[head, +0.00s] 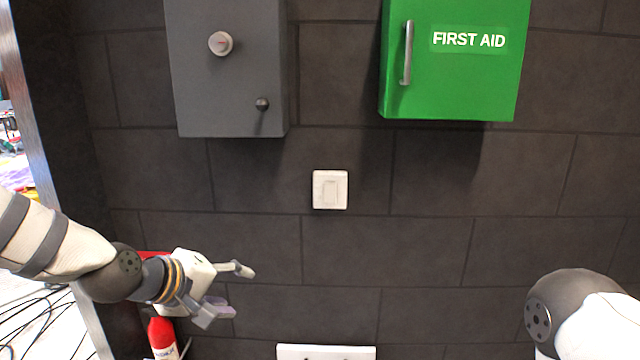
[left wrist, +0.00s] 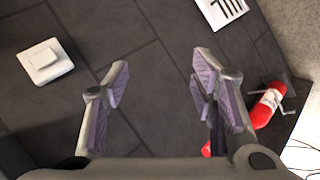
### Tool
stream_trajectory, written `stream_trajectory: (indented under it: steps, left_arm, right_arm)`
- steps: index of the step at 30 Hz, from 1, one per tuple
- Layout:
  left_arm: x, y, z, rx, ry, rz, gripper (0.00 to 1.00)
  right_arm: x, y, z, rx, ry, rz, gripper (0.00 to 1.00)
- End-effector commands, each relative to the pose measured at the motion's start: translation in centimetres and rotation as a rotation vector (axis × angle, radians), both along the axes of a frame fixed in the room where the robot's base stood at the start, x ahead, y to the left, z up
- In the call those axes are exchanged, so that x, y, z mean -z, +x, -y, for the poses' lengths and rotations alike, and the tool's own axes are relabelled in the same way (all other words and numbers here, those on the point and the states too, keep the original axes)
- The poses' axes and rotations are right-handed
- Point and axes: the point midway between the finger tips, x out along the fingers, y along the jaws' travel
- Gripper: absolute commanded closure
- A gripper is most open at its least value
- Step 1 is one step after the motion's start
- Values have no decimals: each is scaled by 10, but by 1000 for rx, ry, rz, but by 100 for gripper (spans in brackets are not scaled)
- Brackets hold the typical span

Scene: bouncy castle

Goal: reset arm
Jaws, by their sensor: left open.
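My left gripper (head: 236,288) is at the lower left of the head view, in front of the dark tiled wall. Its fingers are spread and nothing is between them. It also shows open and empty in the left wrist view (left wrist: 160,85). My right arm (head: 575,315) shows only in part at the lower right of the head view; its gripper is out of view. A white wall switch (head: 330,190) is to the right of and above my left gripper, apart from it. The switch also shows at the upper left of the left wrist view (left wrist: 45,61).
A grey box (head: 228,75) with a knob and a green first aid cabinet (head: 455,60) hang on the wall above. A red fire extinguisher (head: 162,338) stands below my left gripper. A white plate (head: 326,352) is low on the wall.

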Motion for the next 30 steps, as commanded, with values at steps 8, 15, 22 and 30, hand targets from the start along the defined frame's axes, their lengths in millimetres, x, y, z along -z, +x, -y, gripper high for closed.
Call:
stream_trajectory:
  steps: [8,15,22,30]
  left_arm:
    - [204,-191,-4,271,329,-362,49]
    - [265,-384,-42,591,558,-641,49]
    - [263,-450,-62,735,632,-731,49]
    - [263,-450,-62,733,632,-730,49]
  right_arm:
    - [0,0,0,0,0,1,60]
    - [0,0,0,0,0,1,60]
    - [0,0,0,0,0,2,60]
    - [0,0,0,0,0,1,60]
